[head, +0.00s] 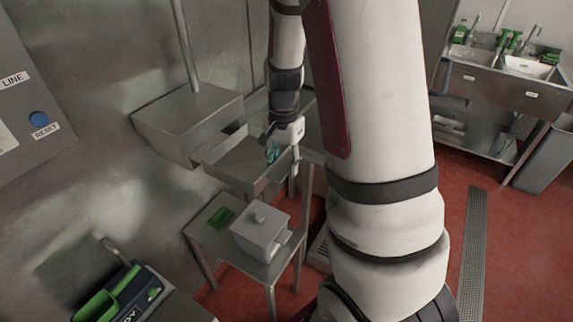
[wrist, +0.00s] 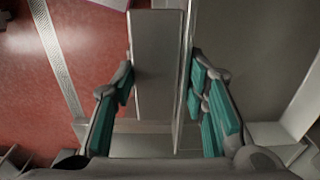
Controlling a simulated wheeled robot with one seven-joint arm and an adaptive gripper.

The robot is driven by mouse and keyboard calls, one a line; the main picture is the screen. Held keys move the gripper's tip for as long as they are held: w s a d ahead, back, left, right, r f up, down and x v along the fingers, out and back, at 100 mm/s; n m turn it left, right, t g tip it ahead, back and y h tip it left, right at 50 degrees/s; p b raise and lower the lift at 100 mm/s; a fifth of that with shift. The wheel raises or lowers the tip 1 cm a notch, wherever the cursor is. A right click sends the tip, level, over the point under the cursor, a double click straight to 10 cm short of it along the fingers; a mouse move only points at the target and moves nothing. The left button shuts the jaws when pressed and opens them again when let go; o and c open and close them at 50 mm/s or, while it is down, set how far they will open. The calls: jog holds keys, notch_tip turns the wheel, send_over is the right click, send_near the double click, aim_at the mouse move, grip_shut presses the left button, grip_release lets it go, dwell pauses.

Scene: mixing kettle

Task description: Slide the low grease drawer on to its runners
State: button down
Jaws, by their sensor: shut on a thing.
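The grease drawer (head: 241,178) is a shallow open grey metal tray in the head view, raised above a small metal table. Its left end is beside the lower right side of a metal box-shaped housing (head: 180,137); I cannot tell whether it meets the runners, which are hidden. My gripper (head: 273,151) is at the drawer's right end, shut on it. In the wrist view my gripper (wrist: 160,108) has its teal pads on both sides of a grey upright part of the drawer (wrist: 157,62). The exact contact at the pads is unclear.
Sinks (head: 505,68) stand far right. The red floor (head: 455,165) has a drain strip (head: 474,250).

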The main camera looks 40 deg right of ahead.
jog(key=shift+w+a, duration=0.15)
jog(key=shift+w, duration=0.2)
dwell(0.5)
jog(key=shift+w+a+b, duration=0.5)
jog(key=shift+w+a, duration=0.05)
jog(key=shift+w, duration=1)
jog(key=shift+w+a+b, duration=0.5)
jog(key=shift+w+a, duration=0.05)
jog(key=shift+w, duration=0.95)
jog(key=shift+w+a+b, duration=0.5)
jog(key=shift+w+a, duration=0.05)
jog(key=shift+w, duration=1)
jog(key=shift+w+a+b, duration=0.4)
jog(key=shift+w+b, duration=0.05)
jog(key=shift+w, duration=0.65)
jog(key=shift+w+a+b, duration=0.35)
jog(key=shift+w+b, duration=0.1)
jog(key=shift+w, duration=0.6)
jog(key=shift+w+a+b, duration=0.4)
jog(key=shift+w+b, duration=0.05)
jog(key=shift+w, duration=0.65)
jog(key=shift+r, duration=0.1)
jog(key=shift+w+a, duration=0.1)
jog(key=shift+w, duration=0.05)
